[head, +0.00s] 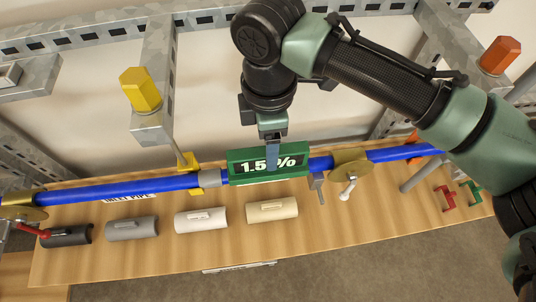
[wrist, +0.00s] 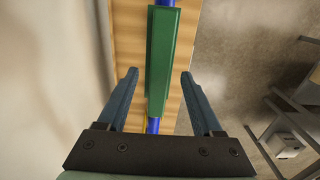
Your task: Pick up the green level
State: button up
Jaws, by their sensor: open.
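The green level (head: 240,175) is a green block marked "1.5%" on its front face. It rests along the blue pipe (head: 118,190) near the middle of the bench in the head view. In the wrist view the level (wrist: 162,60) runs lengthwise between the two blue-grey fingers. My gripper (head: 272,160) is above and at the level, with one finger in front of its printed face; the far finger is hidden. In the wrist view my gripper (wrist: 160,75) is open, with a gap on each side of the level.
Grey, white and cream half-pipe pieces (head: 272,210) lie along the front of the wooden bench (head: 150,255). A clamp with a white-knobbed handle (head: 348,180) is right of the level, and a yellow clamp (head: 188,162) is left. Yellow (head: 140,90) and orange knobs (head: 500,55) stand on metal posts.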

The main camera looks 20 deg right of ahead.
jog(key=shift+f, duration=1.5)
jog(key=shift+c, duration=0.3)
grip_shut()
